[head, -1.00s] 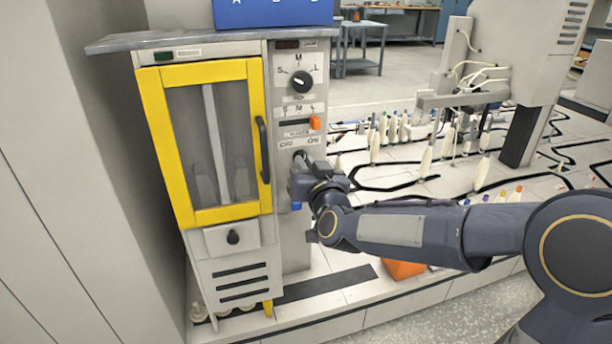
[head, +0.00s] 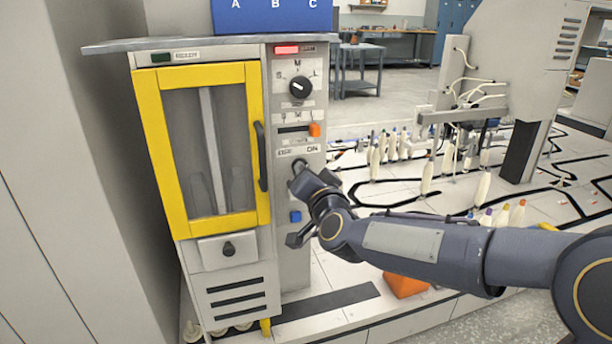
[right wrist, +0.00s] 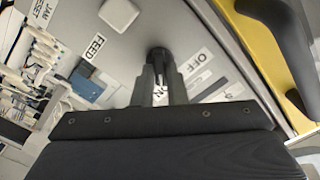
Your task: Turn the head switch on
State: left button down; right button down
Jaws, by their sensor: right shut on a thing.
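The head switch (head: 298,163) is a dark rotary knob on the grey control panel (head: 293,250), just under a label strip with OFF and ON. My right gripper (head: 303,173) comes in from the right and is shut on it. In the right wrist view, the two fingers (right wrist: 158,85) close around the dark knob (right wrist: 159,55), between the OFF label and the partly covered ON label. The fingers hide most of the knob, so its exact pointer angle is hard to read. A lamp (head: 287,49) at the panel's top glows red. My left gripper is not in view.
Above the switch are an orange slider knob (head: 315,130) and a black S-M-L dial (head: 300,87). A blue button (head: 295,217) sits below. A yellow-framed door (head: 155,150) with a dark handle stands close on the left. Bobbins stand on the track (head: 400,175) at right.

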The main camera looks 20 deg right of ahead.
jog(key=c, duration=1.5)
grip_release()
jog(key=shift+o, duration=0.2)
jog(key=s+p, duration=0.1)
jog(key=s, duration=0.6)
jog(key=shift+s+d, duration=0.15)
jog(key=shift+s, duration=0.25)
